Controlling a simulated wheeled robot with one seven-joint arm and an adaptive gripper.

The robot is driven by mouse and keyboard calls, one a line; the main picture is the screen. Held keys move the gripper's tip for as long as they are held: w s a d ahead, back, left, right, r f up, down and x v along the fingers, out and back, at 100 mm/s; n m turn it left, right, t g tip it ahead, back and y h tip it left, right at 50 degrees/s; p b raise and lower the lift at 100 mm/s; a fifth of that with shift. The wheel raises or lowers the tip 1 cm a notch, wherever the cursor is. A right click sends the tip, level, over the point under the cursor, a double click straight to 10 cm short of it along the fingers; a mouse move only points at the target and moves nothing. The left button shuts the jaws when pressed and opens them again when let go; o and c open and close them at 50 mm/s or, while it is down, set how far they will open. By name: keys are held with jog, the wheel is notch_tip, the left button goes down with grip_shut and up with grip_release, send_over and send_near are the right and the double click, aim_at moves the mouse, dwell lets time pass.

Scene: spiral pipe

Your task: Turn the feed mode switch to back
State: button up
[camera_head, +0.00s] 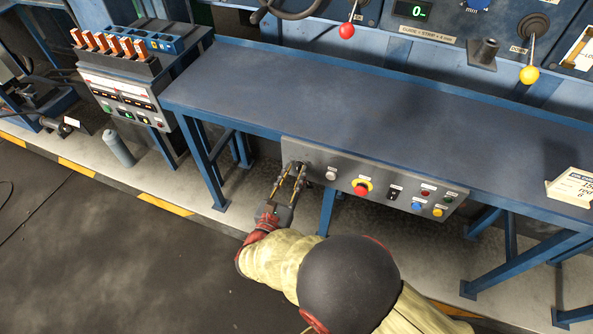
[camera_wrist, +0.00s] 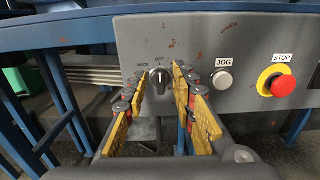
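The feed mode switch is a black rotary knob (camera_wrist: 160,78) on the left end of the grey control panel (camera_wrist: 235,45). In the wrist view, BACK is printed to its upper left and OFF above it. The knob's handle stands close to upright, toward OFF. My gripper (camera_wrist: 160,90) is open, with one yellow-padded finger on each side of the knob; I cannot tell whether either touches it. In the head view my gripper (camera_head: 291,173) reaches the panel's left end, and its fingers mostly cover the switch. The label right of the knob is hidden.
Right of the switch are a JOG button (camera_wrist: 223,81) and a red STOP button (camera_wrist: 283,86) on a yellow ring. More buttons and a black switch (camera_head: 394,192) sit farther right. The panel hangs under a blue bench (camera_head: 400,110) with legs nearby.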

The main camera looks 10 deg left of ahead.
aim_at(300, 166)
jog(key=shift+w+d, duration=0.15)
jog(key=shift+w, duration=0.95)
jog(key=shift+c, duration=1.1)
jog(key=c, duration=0.4)
grip_shut()
